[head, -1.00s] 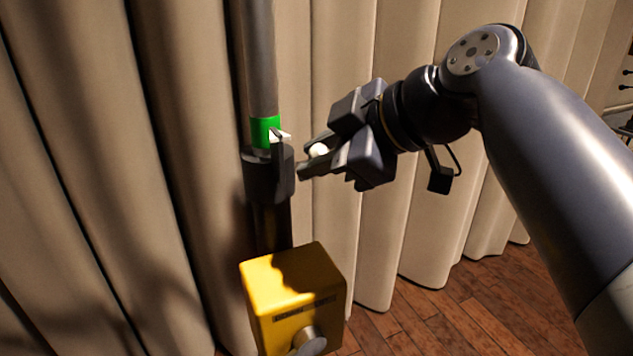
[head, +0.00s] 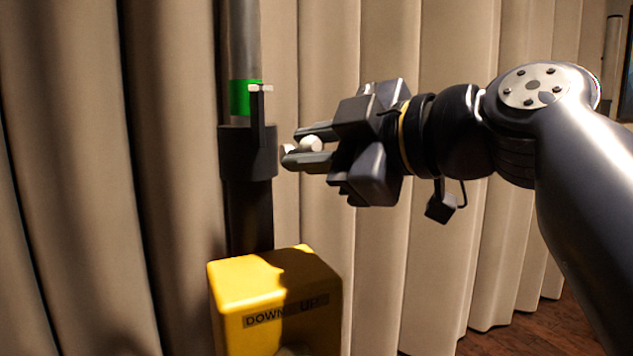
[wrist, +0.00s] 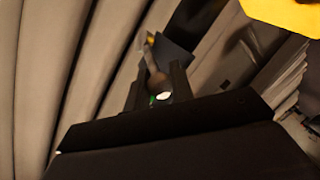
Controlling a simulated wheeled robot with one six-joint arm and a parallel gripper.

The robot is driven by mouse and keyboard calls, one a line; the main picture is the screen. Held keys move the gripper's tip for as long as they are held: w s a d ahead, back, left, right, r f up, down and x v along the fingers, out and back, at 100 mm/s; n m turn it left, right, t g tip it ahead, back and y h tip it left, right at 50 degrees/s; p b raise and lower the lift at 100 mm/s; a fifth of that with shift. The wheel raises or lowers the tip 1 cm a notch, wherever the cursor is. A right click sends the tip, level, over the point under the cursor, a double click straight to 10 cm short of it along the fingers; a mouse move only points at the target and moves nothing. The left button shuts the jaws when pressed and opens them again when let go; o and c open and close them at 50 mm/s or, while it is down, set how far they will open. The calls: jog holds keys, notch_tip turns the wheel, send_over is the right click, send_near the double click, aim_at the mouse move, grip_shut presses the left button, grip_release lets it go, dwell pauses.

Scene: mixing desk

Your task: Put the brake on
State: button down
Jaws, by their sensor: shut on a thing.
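A grey pole (head: 244,40) with a green band (head: 240,98) runs into a black collar (head: 240,152). A thin black upright piece with a white tip (head: 262,88) stands at the collar, its tip beside the band's upper part. My gripper (head: 296,147) is just right of the collar, pointing left, shut on a small white knob (head: 311,144). The knob also shows between the fingers in the wrist view (wrist: 164,96). The knob's link to the collar is hidden, so I cannot tell which part is the brake.
A yellow box (head: 270,290) marked DOWN and UP stands below the collar; its round front knob is mostly cut off. Beige curtains (head: 400,250) hang close behind. The wooden floor (head: 530,325) shows at lower right.

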jog(key=shift+f+t+y+b, duration=0.3)
jog(key=shift+f+b, duration=0.1)
jog(key=shift+b, duration=0.9)
jog(key=c, duration=1.3)
grip_release()
jog(key=shift+o, duration=0.2)
jog(key=shift+s+d, duration=0.1)
jog(key=shift+s, duration=0.1)
